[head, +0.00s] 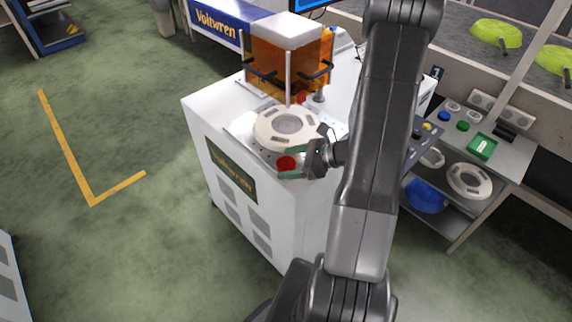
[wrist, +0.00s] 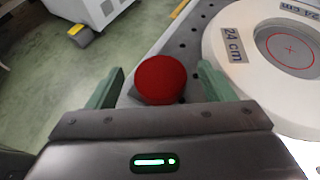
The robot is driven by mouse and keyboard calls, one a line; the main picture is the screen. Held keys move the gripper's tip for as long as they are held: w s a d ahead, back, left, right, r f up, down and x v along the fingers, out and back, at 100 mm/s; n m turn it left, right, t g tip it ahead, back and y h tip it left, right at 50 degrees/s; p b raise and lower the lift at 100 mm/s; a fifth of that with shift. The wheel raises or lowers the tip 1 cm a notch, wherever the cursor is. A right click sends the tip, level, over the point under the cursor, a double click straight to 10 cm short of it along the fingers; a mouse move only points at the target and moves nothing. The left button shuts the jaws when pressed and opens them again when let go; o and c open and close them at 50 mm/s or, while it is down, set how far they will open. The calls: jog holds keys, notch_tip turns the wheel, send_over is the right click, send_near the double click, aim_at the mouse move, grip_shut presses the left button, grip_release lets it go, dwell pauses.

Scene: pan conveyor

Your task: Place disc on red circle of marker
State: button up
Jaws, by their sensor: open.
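A white round marker (head: 268,128) with a grey centre lies on the metal plate of the white machine. A plain red disc (head: 286,163) is at the plate's near edge, beside the marker. My gripper (head: 293,162) is open at the red disc. In the wrist view the red disc (wrist: 160,79) appears between the two green fingers, with gaps on both sides. Whether it rests on the plate is unclear.
An orange-sided box with a white top (head: 287,50) stands behind the marker, with black handles. A bench with buttons (head: 510,140) is at the right, with a blue bowl (head: 426,196) and another white ring (head: 469,181) below. Floor at left is mostly clear.

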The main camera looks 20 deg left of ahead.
aim_at(291, 163)
jog(key=c, duration=1.2)
notch_tip(291, 163, up, 10)
jog(key=p, duration=0.1)
jog(key=w+d+r+m+t+h+p, duration=0.1)
jog(key=w+d+m+t, duration=0.25)
jog(key=w, duration=0.35)
jog(key=w+d+r+m+t+p, duration=0.1)
jog(key=w+d+m+t, duration=0.25)
jog(key=w+t, duration=0.2)
jog(key=w+d+m+t+h+p, duration=0.1)
jog(key=w+d+m+h, duration=0.3)
jog(key=d, duration=0.4)
jog(key=w+d+m+t+h+p, duration=0.1)
jog(key=w+d+m+t+h, duration=0.2)
jog(key=d, duration=0.5)
jog(key=w+m+t, duration=0.1)
jog(key=w+m, duration=0.1)
jog(key=shift+r+m+t+h, duration=0.2)
jog(key=shift+m+t+h, duration=0.1)
jog(key=shift+m+h, duration=0.1)
jog(key=shift+w, duration=0.1)
